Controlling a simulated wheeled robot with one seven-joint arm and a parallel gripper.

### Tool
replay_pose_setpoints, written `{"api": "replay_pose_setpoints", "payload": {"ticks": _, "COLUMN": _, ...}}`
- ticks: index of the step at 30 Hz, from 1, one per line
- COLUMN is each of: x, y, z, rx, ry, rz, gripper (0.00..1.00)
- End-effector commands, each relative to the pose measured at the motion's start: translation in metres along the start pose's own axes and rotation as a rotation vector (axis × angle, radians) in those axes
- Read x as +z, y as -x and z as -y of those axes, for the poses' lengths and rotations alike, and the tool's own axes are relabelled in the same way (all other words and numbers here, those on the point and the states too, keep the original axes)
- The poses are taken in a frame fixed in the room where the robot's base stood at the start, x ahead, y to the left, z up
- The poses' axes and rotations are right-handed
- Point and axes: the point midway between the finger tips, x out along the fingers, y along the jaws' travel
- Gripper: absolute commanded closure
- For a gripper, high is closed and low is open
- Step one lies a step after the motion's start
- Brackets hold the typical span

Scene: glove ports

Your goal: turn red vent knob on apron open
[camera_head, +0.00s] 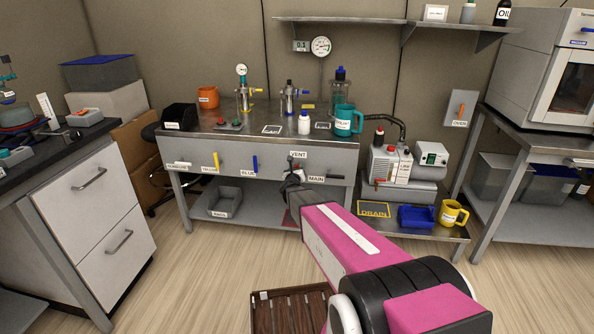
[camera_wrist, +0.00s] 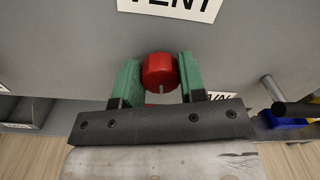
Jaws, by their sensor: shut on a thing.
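The red vent knob (camera_wrist: 159,68) sits on the grey apron below the VENT label (camera_wrist: 172,6) in the wrist view. A pale line shows on the lower part of the knob. My gripper (camera_wrist: 158,76) has its two green fingers on either side of the knob, shut on it. In the head view my gripper (camera_head: 293,181) is at the apron (camera_head: 225,155) just under the VENT label (camera_head: 298,154).
To the left on the apron are a yellow handle (camera_head: 216,161) and a blue handle (camera_head: 254,163). A teal jug (camera_head: 344,121) and a white bottle (camera_head: 304,125) stand on the bench above.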

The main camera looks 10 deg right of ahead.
Motion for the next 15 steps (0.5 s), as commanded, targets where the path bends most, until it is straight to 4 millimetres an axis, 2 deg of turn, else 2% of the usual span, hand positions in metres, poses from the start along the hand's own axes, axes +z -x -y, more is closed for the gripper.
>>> {"api": "replay_pose_setpoints", "payload": {"ticks": 15, "x": -0.0005, "y": 0.0001, "z": -0.0012, "rx": -0.002, "ry": 0.48, "rz": 0.013, "gripper": 0.86}}
